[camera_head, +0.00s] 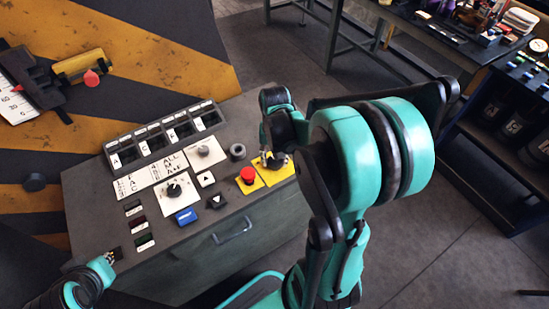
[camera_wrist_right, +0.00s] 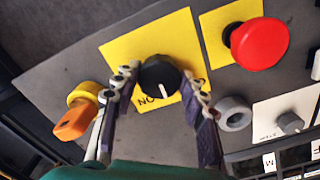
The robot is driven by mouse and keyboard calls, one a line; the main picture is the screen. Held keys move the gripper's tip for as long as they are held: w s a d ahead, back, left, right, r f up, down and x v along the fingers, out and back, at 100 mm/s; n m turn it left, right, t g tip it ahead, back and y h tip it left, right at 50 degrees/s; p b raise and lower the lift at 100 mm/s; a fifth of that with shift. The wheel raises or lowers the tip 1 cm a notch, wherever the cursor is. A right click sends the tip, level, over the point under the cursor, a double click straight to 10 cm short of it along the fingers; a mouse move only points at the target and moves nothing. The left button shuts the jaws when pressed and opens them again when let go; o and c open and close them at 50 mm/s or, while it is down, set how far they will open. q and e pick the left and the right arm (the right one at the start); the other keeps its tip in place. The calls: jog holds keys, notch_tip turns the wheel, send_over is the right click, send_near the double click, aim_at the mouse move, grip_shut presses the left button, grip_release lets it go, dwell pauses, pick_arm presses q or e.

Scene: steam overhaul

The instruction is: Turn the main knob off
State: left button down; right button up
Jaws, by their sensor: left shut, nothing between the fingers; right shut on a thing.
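The main knob (camera_wrist_right: 160,76) is black and round with a white pointer line. It sits on a yellow plate (camera_wrist_right: 125,52) in the right wrist view, its line pointing toward the bottom of the picture. Letters beside it are partly hidden. My right gripper (camera_wrist_right: 158,84) is shut on the knob, one finger on each side. In the head view my right gripper (camera_head: 275,160) is over the yellow plate (camera_head: 283,175) at the panel's right end and hides most of the knob. My left gripper (camera_head: 110,257) is shut and empty, by the panel's front left corner.
A red button (camera_head: 248,176) on yellow is left of the right gripper; it also shows in the wrist view (camera_wrist_right: 259,43). A grey ring (camera_wrist_right: 233,113) and an orange handle (camera_wrist_right: 76,122) are close to the fingers. The panel (camera_head: 100,195) carries several switches.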

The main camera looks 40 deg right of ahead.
aim_at(275, 160)
jog(key=n, duration=0.4)
jog(key=shift+n, duration=0.3)
jog(key=n, duration=0.4)
jog(key=shift+d, duration=0.1)
jog(key=shift+n, duration=0.4)
jog(key=o, duration=1.2)
jog(key=shift+c, duration=0.2)
jog(key=shift+r, duration=0.15)
notch_tip(275, 160, up, 12)
